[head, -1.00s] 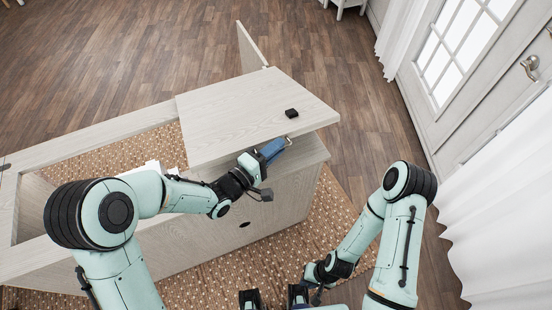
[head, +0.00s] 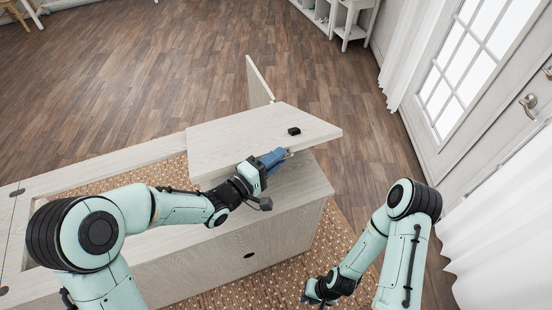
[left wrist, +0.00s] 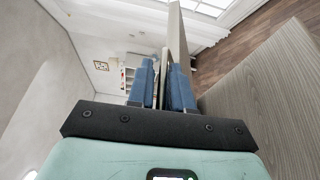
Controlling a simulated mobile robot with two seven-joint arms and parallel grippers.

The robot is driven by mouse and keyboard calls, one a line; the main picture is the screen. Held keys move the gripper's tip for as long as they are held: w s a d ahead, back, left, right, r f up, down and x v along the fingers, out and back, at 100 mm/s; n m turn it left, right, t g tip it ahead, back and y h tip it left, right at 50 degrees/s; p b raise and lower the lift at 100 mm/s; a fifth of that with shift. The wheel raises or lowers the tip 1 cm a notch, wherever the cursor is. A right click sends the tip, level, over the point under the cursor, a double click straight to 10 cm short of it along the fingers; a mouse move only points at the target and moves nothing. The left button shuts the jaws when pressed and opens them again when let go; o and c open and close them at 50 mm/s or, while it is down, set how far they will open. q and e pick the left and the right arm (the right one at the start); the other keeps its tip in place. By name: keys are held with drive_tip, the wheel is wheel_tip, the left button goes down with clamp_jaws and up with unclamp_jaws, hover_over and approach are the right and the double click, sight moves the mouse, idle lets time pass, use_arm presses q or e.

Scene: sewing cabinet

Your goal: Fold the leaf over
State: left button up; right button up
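The leaf (head: 255,132) is a pale wood-grain panel over the right part of the cabinet (head: 235,262). Its near edge is raised, with a gap above the cabinet top (head: 300,182). A small black block (head: 294,131) sits on the leaf near its right end. My left gripper (head: 284,153) is at the leaf's near edge. In the left wrist view its blue fingers (left wrist: 161,85) stand close on either side of a thin pale piece, which appears to be part of the leaf's edge.
A thin upright panel (head: 259,82) stands behind the leaf. The cabinet's left part is an open frame over a patterned rug (head: 325,245). A door (head: 480,90) and white curtains (head: 500,220) are at the right. The floor behind the cabinet is clear.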

use_arm(q)
drive_tip(key=shift+o, duration=0.8)
drive_tip(key=shift+w+r, duration=0.1)
drive_tip(key=shift+a, duration=0.1)
